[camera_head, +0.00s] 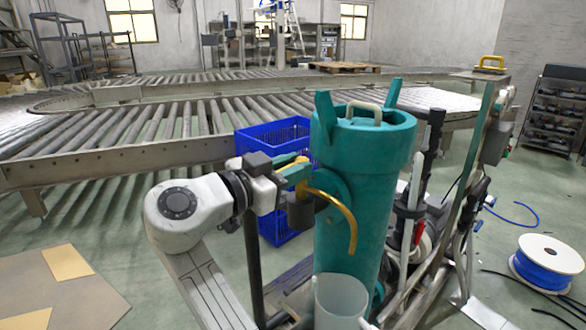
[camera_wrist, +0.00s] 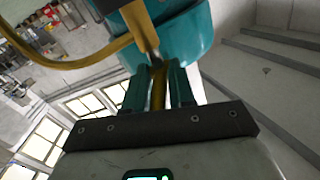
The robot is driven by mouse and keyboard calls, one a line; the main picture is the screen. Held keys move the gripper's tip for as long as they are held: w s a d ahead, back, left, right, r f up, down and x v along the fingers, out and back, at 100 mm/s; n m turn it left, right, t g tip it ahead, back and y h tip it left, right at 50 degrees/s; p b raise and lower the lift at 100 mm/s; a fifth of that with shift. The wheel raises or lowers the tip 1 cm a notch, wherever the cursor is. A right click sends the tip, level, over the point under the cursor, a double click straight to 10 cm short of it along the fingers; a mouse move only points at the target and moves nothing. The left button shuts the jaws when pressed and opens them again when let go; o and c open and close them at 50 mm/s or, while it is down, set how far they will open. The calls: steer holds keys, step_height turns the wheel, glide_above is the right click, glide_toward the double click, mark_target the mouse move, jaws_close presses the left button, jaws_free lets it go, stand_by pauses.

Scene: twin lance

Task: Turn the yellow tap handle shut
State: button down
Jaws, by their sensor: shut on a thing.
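The teal upright tank (camera_head: 360,190) stands right of centre in the head view, with a curved yellow spout (camera_head: 345,215) hanging from its side. The spout also shows in the wrist view (camera_wrist: 75,62). My gripper (camera_head: 298,174) is at the tap on the tank's left side. In the wrist view, my gripper's two teal fingers (camera_wrist: 158,78) are shut on the yellow tap handle (camera_wrist: 157,92), which lies between them. In the head view, only a bit of the handle (camera_head: 300,161) shows at the fingers; the rest is hidden.
A pale cylindrical container (camera_head: 341,300) is below the spout. Blue crates (camera_head: 275,138) are behind my gripper. A metal post (camera_head: 478,140) and pipes stand right of the tank. A blue cable spool (camera_head: 547,262) lies far right. A roller conveyor (camera_head: 130,135) runs behind.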

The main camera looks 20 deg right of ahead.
steer(key=shift+w+a, duration=0.2)
steer(key=shift+a, duration=0.2)
steer(key=c, duration=1.2)
jaws_free()
steer(key=shift+o, duration=0.4)
steer(key=p+v, duration=0.1)
steer(key=v, duration=0.9)
steer(key=shift+a+p, duration=0.3)
steer(key=shift+a, duration=0.1)
steer(key=shift+f, duration=0.1)
